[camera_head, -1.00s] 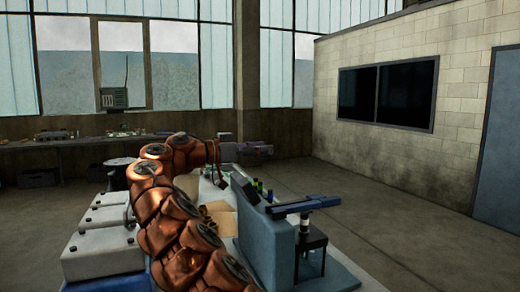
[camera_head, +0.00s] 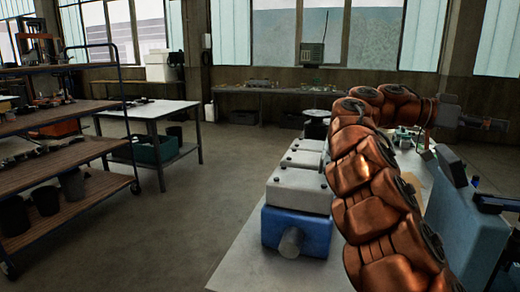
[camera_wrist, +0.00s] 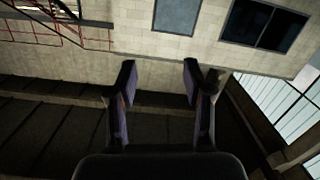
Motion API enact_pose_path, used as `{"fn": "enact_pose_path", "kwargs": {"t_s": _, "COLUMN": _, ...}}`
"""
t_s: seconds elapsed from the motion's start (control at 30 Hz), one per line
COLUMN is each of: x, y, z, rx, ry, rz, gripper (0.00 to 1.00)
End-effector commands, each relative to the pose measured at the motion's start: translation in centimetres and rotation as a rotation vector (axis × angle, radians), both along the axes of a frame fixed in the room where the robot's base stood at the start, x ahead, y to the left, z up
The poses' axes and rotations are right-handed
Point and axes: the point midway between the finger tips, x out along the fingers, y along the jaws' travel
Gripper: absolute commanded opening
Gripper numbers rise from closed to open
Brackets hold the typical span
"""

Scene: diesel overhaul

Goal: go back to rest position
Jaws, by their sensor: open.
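My gripper (camera_wrist: 160,92) is open and empty in the wrist view. Its two dark fingers stand apart with only the wall and floor beyond them. In the head view my copper-coloured arm reaches up from the lower right and bends to the right. My gripper is at the right there (camera_head: 495,124), small and dark, above the level of the workbench. No object is between the fingers. The wrist view is tilted and shows a pale block wall with dark windows (camera_wrist: 262,24).
A blue and grey engine block (camera_head: 297,229) stands on the bench (camera_head: 235,268) left of my arm. A blue-grey fixture (camera_head: 470,225) is at the right. A shelf cart (camera_head: 75,195) and a white-topped table (camera_head: 150,108) stand left. Open floor lies between cart and bench.

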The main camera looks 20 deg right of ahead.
Motion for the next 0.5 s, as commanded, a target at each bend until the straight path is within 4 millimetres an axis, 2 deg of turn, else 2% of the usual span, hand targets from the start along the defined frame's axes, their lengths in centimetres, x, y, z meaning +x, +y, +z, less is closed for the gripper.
{"fn": "enact_pose_path", "kwargs": {"t_s": 0.13, "x": -1.6, "y": 2.3, "z": -0.5, "rx": 0.143, "ry": 0.05, "rz": 0.031, "gripper": 0.51}}
{"fn": "enact_pose_path", "kwargs": {"t_s": 0.27, "x": -3.1, "y": 4.2, "z": -2.1, "rx": 0.284, "ry": 0.089, "rz": 0.074, "gripper": 0.51}}
{"fn": "enact_pose_path", "kwargs": {"t_s": 0.5, "x": -5.5, "y": 8.4, "z": -6.7, "rx": 0.558, "ry": 0.151, "rz": 0.213, "gripper": 0.51}}
